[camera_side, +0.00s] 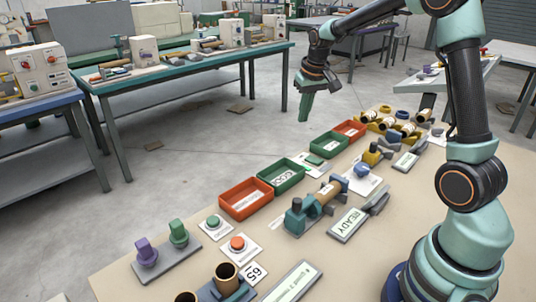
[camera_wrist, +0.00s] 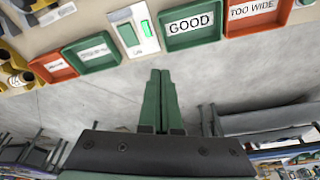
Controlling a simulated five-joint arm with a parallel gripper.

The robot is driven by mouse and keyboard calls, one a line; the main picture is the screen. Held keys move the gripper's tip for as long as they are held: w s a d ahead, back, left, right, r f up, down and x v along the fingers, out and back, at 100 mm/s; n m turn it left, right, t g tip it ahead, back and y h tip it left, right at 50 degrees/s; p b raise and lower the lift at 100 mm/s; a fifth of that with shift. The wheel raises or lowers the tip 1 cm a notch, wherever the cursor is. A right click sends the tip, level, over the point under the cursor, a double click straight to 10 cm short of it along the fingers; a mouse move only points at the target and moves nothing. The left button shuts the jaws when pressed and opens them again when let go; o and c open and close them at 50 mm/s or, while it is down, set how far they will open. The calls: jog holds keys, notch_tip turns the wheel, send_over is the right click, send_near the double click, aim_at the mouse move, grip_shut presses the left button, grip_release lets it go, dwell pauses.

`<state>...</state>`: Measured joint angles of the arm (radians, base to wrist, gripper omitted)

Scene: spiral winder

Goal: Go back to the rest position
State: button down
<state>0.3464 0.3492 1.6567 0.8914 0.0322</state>
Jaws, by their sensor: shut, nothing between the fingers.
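My gripper (camera_side: 305,106) is raised above the far edge of the work table, out over the grey floor in the side view. Its green fingers point down and are together. In the wrist view my gripper (camera_wrist: 160,74) shows two green fingers side by side, closed, with nothing between them. The winder (camera_side: 312,206) stands on the table well below and nearer, with a tan roll on it. A READY display (camera_side: 348,224) lies beside it. My gripper touches nothing.
A green GOOD bin (camera_wrist: 191,29) and a red TOO WIDE bin (camera_wrist: 256,12) line the table's far edge. Several tan rolls (camera_side: 408,129) sit in yellow holders. Purple and green knobs (camera_side: 178,233) stand at the left end. The air around my gripper is clear.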

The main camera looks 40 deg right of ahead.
jog(key=s+a+r+n+t, duration=0.1)
jog(key=s+a+r+n, duration=0.1)
jog(key=s+a, duration=0.6)
jog(key=s+a+r+n+t+y, duration=0.1)
jog(key=s+a+r, duration=0.3)
jog(key=s+a, duration=0.4)
jog(key=shift+s+a+r+n+t, duration=0.25)
jog(key=shift+s+n+t, duration=0.25)
jog(key=shift+s+n, duration=0.2)
